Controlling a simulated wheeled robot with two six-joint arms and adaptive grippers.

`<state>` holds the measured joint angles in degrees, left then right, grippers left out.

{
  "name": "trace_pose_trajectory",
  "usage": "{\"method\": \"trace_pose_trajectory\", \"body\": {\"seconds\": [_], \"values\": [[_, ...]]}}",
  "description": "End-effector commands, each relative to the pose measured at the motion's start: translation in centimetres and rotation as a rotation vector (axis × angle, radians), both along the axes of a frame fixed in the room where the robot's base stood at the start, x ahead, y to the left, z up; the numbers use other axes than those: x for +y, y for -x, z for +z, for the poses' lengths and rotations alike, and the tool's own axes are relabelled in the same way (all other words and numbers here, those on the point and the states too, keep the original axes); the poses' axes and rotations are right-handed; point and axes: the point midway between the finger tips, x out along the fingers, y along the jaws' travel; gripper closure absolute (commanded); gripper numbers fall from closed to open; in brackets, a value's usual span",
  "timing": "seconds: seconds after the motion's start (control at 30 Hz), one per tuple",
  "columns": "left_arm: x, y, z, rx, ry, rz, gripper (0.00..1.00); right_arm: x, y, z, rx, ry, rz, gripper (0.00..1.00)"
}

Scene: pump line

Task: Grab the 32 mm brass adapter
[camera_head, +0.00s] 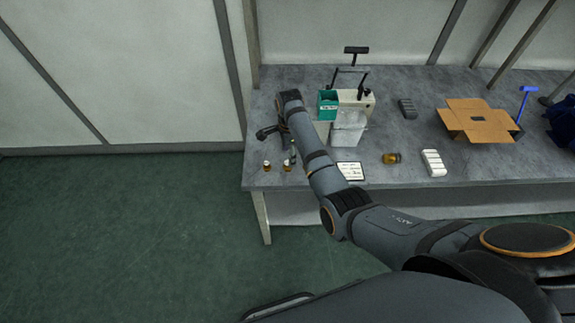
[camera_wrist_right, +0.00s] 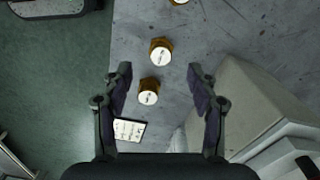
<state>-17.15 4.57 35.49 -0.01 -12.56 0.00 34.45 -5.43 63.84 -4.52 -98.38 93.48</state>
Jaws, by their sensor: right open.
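Brass adapters with white labelled tops stand on the grey bench. In the right wrist view one adapter (camera_wrist_right: 148,92) lies between my open fingers, and another (camera_wrist_right: 160,50) is just beyond the fingertips. A third brass piece (camera_wrist_right: 180,2) is cut off at the top edge. The label print is too small to tell which is the 32 mm one. In the head view two adapters (camera_head: 266,166) (camera_head: 287,166) stand near the bench's left front corner. My right gripper (camera_wrist_right: 158,70) is open and empty above them. My left gripper is not in view.
A printed card (camera_head: 349,170), a white box (camera_head: 348,130) with a green bin (camera_head: 328,104), and an amber jar (camera_head: 391,158) stand to the right. A white block (camera_head: 433,163) and an open carton (camera_head: 476,121) are farther right. The bench's left edge is close to the adapters.

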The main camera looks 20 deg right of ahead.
Motion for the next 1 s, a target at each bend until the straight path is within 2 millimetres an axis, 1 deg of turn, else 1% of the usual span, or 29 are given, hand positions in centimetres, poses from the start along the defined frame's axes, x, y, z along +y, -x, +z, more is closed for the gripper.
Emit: {"method": "trace_pose_trajectory", "body": {"seconds": [0.1, 0.17, 0.3, 0.4, 0.5, 0.67, 0.77, 1.0], "values": [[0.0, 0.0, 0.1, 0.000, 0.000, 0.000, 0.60, 0.0, 0.0, -0.3, 0.001, 0.000, 0.000, 0.41], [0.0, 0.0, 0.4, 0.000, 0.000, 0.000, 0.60, 0.1, 0.0, -0.9, 0.003, 0.000, 0.000, 0.41], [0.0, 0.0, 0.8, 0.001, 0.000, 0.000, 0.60, 0.4, -0.1, -3.4, 0.004, 0.000, 0.001, 0.41], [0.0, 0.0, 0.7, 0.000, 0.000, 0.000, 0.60, 0.4, -0.1, -4.8, 0.003, 0.000, 0.001, 0.41], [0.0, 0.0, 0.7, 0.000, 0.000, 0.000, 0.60, 0.4, -0.1, -5.3, 0.000, 0.000, 0.001, 0.41], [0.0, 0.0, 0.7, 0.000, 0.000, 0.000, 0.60, 0.4, -0.1, -5.3, 0.000, 0.000, 0.001, 0.41], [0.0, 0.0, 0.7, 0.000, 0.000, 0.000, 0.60, 0.4, -0.1, -5.3, 0.000, 0.000, 0.001, 0.53], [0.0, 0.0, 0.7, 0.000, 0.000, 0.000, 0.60, 0.4, -0.1, -5.3, 0.000, 0.000, 0.001, 0.86]]}}
